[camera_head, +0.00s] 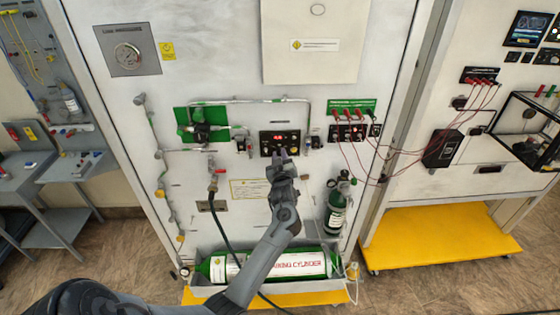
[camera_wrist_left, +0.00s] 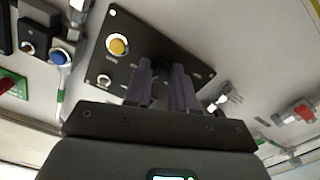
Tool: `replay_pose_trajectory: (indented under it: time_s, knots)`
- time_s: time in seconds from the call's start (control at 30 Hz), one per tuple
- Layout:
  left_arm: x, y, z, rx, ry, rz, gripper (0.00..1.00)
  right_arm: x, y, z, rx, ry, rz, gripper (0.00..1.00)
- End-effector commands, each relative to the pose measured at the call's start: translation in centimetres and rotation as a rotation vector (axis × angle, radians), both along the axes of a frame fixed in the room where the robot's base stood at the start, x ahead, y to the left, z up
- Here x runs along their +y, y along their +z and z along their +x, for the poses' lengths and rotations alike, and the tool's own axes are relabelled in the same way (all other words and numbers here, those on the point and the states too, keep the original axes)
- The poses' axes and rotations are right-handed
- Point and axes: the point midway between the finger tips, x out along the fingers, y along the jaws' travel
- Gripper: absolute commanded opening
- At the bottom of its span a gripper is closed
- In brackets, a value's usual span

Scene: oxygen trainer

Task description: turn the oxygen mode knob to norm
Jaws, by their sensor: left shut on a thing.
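A small black control panel (camera_head: 280,138) with a red lit display is on the white trainer wall. In the wrist view the same black panel (camera_wrist_left: 125,30) carries a yellow button (camera_wrist_left: 117,45) and small silver switches. My left gripper (camera_head: 279,154) reaches the panel's lower edge from below. In the wrist view its two fingers are close together, shut on the dark oxygen mode knob (camera_wrist_left: 161,66) at the panel. The fingers hide most of the knob, and its pointer and labels cannot be read. My right gripper is in neither view.
A green-plated valve (camera_head: 201,128) with pipes is left of the panel. Red plugs with cables (camera_head: 347,116) are to its right. A small green cylinder (camera_head: 337,205) stands lower right, and a large lying cylinder (camera_head: 215,268) is below. A dark hose hangs left of my forearm.

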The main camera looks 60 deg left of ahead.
Motion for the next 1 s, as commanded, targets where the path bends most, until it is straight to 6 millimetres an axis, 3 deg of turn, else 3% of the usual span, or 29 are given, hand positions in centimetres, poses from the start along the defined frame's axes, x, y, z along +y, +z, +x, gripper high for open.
replay_pose_trajectory:
  time_s: [1.0]
  knots:
    - [-0.1, -0.3, 0.1, -0.851, -0.001, -0.468, 0.0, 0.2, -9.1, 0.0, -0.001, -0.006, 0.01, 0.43]
